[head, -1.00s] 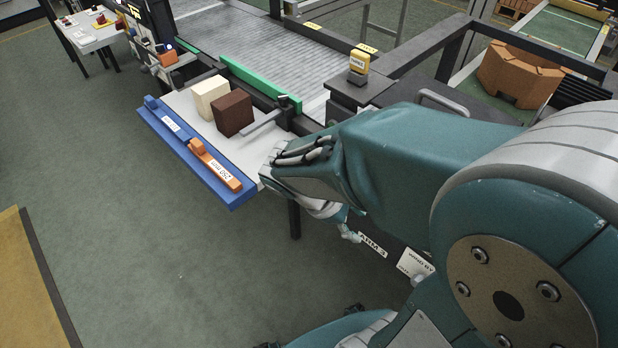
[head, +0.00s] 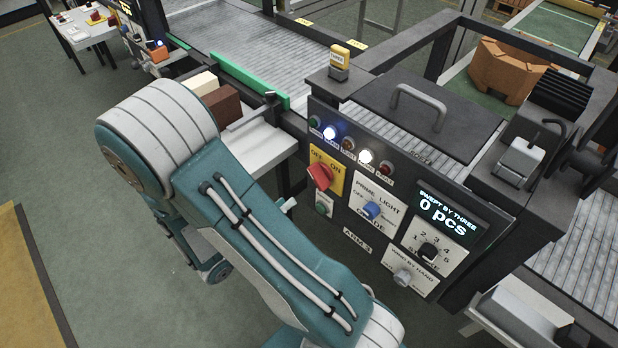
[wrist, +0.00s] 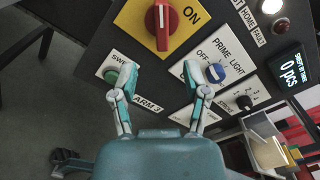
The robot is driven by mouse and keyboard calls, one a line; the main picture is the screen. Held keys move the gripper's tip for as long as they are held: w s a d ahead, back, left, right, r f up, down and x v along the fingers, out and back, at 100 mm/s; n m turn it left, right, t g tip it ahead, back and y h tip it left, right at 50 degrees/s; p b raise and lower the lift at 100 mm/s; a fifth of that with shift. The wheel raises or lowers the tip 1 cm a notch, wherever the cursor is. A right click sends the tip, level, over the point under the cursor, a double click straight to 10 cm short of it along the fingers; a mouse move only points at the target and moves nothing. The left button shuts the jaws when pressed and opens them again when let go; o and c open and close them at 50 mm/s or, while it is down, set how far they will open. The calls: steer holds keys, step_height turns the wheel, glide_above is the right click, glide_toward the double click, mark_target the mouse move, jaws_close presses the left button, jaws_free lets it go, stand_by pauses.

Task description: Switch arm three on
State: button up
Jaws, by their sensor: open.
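The ARM 3 panel shows in the head view with a red rotary switch (head: 320,176) on a yellow OFF/ON plate (head: 327,159). In the wrist view the red switch (wrist: 161,28) is at the top, its handle roughly upright, with ON to its upper right. My gripper (wrist: 165,78) is open and empty, below the switch in that picture and apart from it. Its left fingertip partly covers a green button (wrist: 111,74); its right fingertip is beside the blue PRIME LIGHT knob (wrist: 216,73). In the head view my gripper is out of sight.
A display (head: 447,215) reads 0 pcs. A black selector (head: 429,251) and a WIND BY HAND knob (head: 402,277) are on the panel's right. A brown block (head: 222,103) stands on the side table.

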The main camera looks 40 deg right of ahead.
mark_target(314, 180)
steer(key=d, duration=1)
steer(key=shift+w+d, duration=0.2)
steer(key=shift+w, duration=0.15)
jaws_close()
